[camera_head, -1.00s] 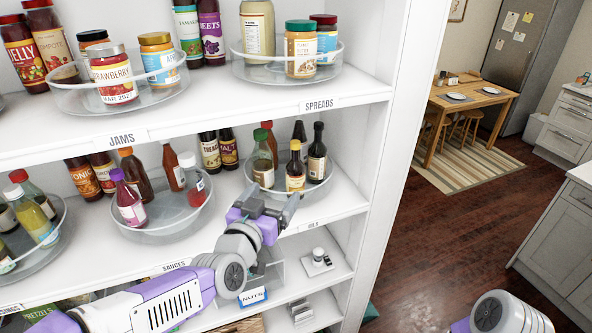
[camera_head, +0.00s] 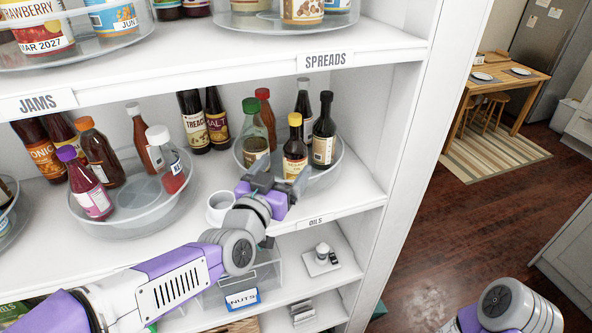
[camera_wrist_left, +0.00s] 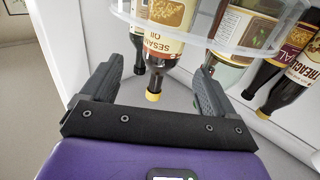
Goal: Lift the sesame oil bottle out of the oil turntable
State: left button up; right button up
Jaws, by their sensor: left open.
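The sesame oil bottle (camera_head: 295,152), dark with a yellow cap, stands in the clear oil turntable (camera_head: 332,174) at the right end of the middle shelf. In the left wrist view, which is upside down, its label reads sesame oil (camera_wrist_left: 164,44) and the turntable rim (camera_wrist_left: 232,49) crosses the picture. My right gripper is out of view.
Dark bottles (camera_head: 324,130), a green bottle (camera_head: 255,138) and a red-capped bottle (camera_head: 266,112) share the turntable. The sauces turntable (camera_head: 140,222) stands to the left. The spreads shelf (camera_head: 300,58) is overhead, and a white side panel (camera_head: 395,190) is at the right.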

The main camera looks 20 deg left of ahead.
aim_at(290, 158)
pick_arm(q)
jog(key=shift+w+d+f+p, duration=0.1)
jog(key=shift+w+d+p, duration=0.1)
jog(key=shift+w, duration=1.05)
jog(key=shift+w+d+f+p, duration=0.1)
jog(key=shift+w+p, duration=0.05)
jog(key=shift+w, duration=1.1)
jog(key=shift+w+d+p, duration=0.1)
jog(key=shift+w+p, duration=0.1)
jog(key=shift+w, duration=1.05)
jog(key=shift+c, duration=0.3)
jog(key=c, duration=1.2)
jog(key=shift+r, duration=0.1)
jog(key=shift+c, duration=0.3)
